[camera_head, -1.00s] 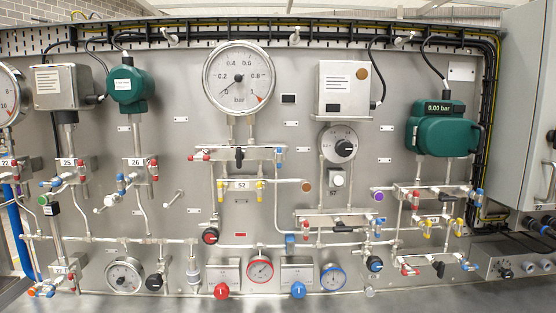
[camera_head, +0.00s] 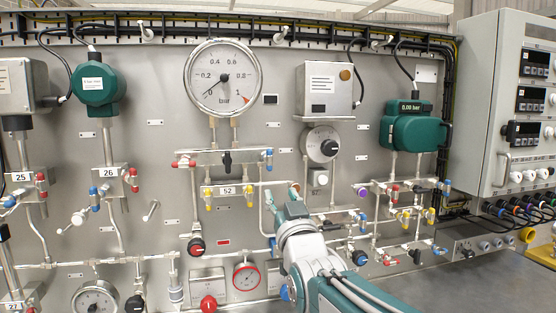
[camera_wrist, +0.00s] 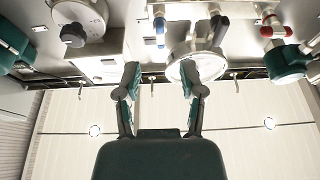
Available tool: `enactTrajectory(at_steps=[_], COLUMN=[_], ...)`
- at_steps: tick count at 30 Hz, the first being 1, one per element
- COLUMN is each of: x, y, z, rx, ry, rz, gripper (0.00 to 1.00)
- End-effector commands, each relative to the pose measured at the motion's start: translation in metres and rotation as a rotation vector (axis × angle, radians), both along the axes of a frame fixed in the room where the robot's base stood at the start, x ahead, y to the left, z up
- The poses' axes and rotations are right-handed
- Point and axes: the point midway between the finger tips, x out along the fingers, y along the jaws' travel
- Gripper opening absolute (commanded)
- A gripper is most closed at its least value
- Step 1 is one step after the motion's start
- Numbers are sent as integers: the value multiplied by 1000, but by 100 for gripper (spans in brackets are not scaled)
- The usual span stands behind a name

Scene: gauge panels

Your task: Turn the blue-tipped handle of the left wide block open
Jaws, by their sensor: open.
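The left wide block (camera_head: 218,157) is a silver bar on the panel below the large round gauge. A blue-tipped handle (camera_head: 268,158) hangs at its right end; red-tipped handles (camera_head: 183,163) are at its left end and a black knob is in the middle. In the upside-down wrist view, the blue-tipped handle (camera_wrist: 160,28) shows at top centre, in front of and beyond the fingers. My gripper (camera_head: 283,193) is raised just below and right of that handle, apart from it. Its two fingers (camera_wrist: 160,78) are spread and empty.
The large gauge (camera_head: 223,78) is above the block. A narrower block numbered 52 (camera_head: 228,190) with yellow-tipped handles and a thin pipe lie near my gripper.

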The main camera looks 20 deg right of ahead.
Motion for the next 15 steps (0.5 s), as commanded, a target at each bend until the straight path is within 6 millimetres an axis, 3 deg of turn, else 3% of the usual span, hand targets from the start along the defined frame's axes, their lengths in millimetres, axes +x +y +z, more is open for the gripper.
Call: enactTrajectory(at_steps=[8, 15], x=[13, 51], y=[-3, -2], z=[16, 31], rx=[3, 3], ry=[-76, -74], rz=[1, 1], gripper=[51, 51])
